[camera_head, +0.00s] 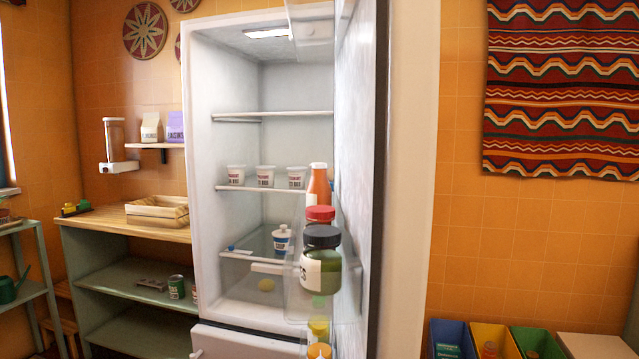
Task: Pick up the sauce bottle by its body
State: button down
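An orange-red bottle with a white cap (319,188), which looks like the sauce bottle, stands upright in the door of the open fridge. Its lower part is hidden behind a red-lidded jar (320,214). A larger green jar with a black lid (321,270) stands nearer to me in the door rack. My gripper does not show in this view.
The fridge door (362,150) is swung open toward me, right of the bottle. Yogurt cups (266,176) and a small white bottle (282,240) stand on the inner shelves. Yellow-capped containers (319,330) sit low in the door. A wooden crate (142,215) is on the left counter.

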aim_at(318, 190)
jog(key=i+j, duration=0.45)
jog(key=i, duration=0.15)
jog(key=i+j+z, duration=0.1)
jog(key=i+j, duration=0.35)
jog(key=i, duration=0.15)
